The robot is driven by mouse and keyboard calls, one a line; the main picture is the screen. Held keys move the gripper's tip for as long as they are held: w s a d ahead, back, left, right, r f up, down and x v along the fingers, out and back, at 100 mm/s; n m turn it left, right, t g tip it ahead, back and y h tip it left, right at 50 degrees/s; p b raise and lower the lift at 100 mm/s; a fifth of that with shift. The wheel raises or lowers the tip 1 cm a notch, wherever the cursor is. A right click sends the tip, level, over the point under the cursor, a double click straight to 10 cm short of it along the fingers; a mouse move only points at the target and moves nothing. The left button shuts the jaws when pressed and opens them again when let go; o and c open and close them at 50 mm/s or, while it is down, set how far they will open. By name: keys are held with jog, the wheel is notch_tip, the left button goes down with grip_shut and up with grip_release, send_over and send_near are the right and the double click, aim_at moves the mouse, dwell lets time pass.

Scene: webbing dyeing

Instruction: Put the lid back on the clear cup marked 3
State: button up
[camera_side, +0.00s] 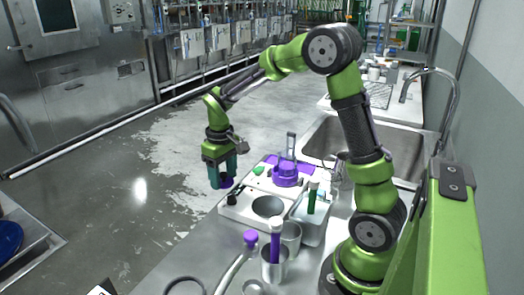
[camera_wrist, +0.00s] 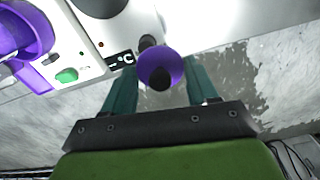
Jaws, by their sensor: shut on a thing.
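My gripper (camera_side: 222,180) hangs at the left of the white bench device, its teal fingers pointing down. In the wrist view, my gripper (camera_wrist: 165,92) has a round purple piece with a dark knob (camera_wrist: 160,68) between its fingers. This could be the lid; I cannot be sure. A clear cup (camera_side: 291,234) stands on the steel bench behind a clear beaker (camera_side: 273,265) that holds a purple-topped tube (camera_side: 276,240). No mark 3 is readable, so I cannot tell which cup is marked.
The white device (camera_side: 234,208) has a round well (camera_side: 267,206), a small display (camera_wrist: 120,60) and a green button (camera_wrist: 66,76). A purple apparatus (camera_side: 286,174) stands behind it. A tray with a green vial (camera_side: 312,199) is at its right. A sink (camera_side: 325,135) lies beyond.

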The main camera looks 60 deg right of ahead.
jog(key=shift+s+d+r+n, duration=0.65)
jog(key=shift+s+d+r, duration=1.85)
jog(key=shift+d, duration=2.35)
jog(key=shift+s+d+r+n, duration=0.65)
jog(key=shift+s+d+r, duration=1.8)
jog(key=shift+d, duration=2.4)
notch_tip(320, 180, down, 7)
jog(key=shift+s, duration=0.25)
jog(key=shift+f, duration=0.1)
jog(key=o, duration=1.3)
jog(key=shift+o, duration=0.2)
notch_tip(320, 180, up, 7)
